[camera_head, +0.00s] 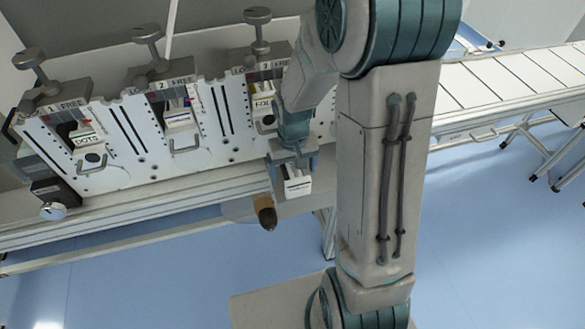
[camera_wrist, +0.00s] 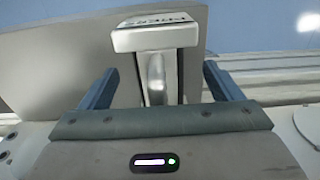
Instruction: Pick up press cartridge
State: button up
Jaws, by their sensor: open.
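A press cartridge, a pale block with dark lettering on its face (camera_head: 298,187), shows just below my gripper (camera_head: 295,168) in the head view. In the wrist view the same cartridge (camera_wrist: 157,36) is ahead of my gripper (camera_wrist: 160,70), with its grey bar handle pointing back between the two blue fingers. The fingers are open, one on each side of the handle, with visible gaps. Other cartridges sit in the press slots: one lettered DOTS (camera_head: 88,139), one in the middle slot (camera_head: 178,119) and one at the third slot (camera_head: 263,106), partly hidden by my arm.
The white press panel (camera_head: 130,125) carries loop handles and grey clamps with knobs (camera_head: 147,35) on top. A grey ledge (camera_head: 316,192) lies by the cartridge, with a dark brown rounded thing (camera_head: 265,213) below. A slatted conveyor (camera_head: 500,88) runs right. Blue floor is open in front.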

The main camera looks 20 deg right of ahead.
jog(key=c, duration=1.4)
jog(key=shift+r, duration=0.1)
